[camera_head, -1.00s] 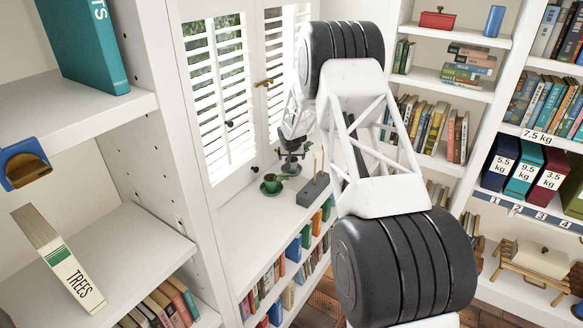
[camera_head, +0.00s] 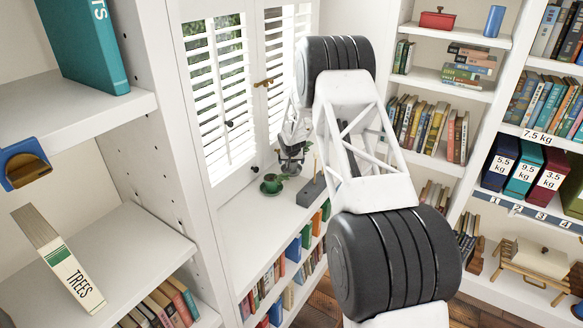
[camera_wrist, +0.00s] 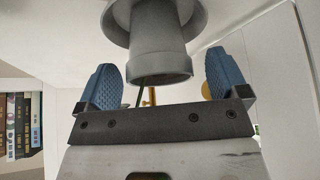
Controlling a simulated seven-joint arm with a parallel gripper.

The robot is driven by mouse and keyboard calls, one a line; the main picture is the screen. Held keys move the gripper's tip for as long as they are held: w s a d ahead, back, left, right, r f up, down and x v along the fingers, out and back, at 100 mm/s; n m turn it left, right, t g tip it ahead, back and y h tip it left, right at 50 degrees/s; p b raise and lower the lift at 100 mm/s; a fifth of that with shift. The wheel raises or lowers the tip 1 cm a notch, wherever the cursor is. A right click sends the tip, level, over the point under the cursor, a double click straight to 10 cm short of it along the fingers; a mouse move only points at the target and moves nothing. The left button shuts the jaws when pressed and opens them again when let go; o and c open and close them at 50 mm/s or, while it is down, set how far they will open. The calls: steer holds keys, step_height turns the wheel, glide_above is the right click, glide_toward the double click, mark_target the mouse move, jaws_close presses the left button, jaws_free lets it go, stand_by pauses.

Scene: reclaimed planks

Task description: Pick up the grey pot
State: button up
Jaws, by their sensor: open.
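The grey pot (camera_wrist: 158,48) fills the upper middle of the wrist view, which looks upside down. Its rim faces my gripper and its wider base is against the white surface. My gripper (camera_wrist: 162,80) is open, with one blue pad on each side of the pot's rim. A gap shows between each pad and the pot, and nothing is held. In the head view my gripper (camera_head: 292,149) is small and dark, above the window counter (camera_head: 247,222). The pot there is mostly hidden and blends with the gripper.
A green cup on a saucer (camera_head: 271,184) stands left of the gripper on the counter. A grey block with upright sticks (camera_head: 311,191) stands to the right. The shuttered window (camera_head: 218,95) is close behind. The counter's front part is clear.

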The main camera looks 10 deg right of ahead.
steer(key=shift+w+f, duration=0.25)
steer(key=shift+f, duration=0.15)
stand_by(0.3)
steer(key=c, duration=1.3)
steer(key=shift+o, duration=0.2)
steer(key=shift+r, duration=0.15)
step_height(320, 180, up, 10)
stand_by(0.3)
steer(key=shift+r, duration=1.4)
